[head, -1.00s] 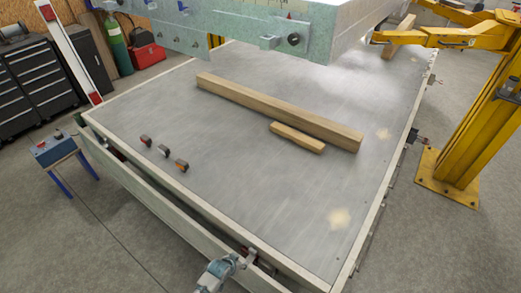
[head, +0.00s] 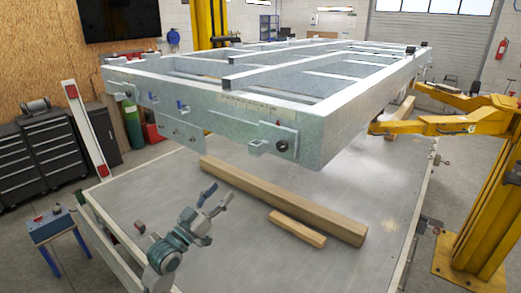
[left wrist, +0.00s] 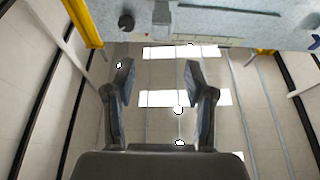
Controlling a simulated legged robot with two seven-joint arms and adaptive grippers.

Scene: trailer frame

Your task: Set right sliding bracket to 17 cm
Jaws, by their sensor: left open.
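The pale green trailer frame (head: 225,108) is raised above the grey table. A sliding bracket (head: 284,140) with a dark round knob (head: 282,146) is near the right end of its front beam. A red mark and small scale print show on the beam left of it. My left gripper (head: 218,197) is open and empty, below and left of the bracket and apart from it. In the left wrist view its two fingers (left wrist: 160,82) are spread, with the beam's edge (left wrist: 220,28) and a dark knob (left wrist: 126,22) beyond them. My right gripper is out of view.
A long wooden beam (head: 290,200) and a shorter block (head: 297,229) lie on the grey table (head: 270,262) under the frame. A yellow lift arm (head: 430,124) reaches under the frame at the right. Space in front of the bracket is free.

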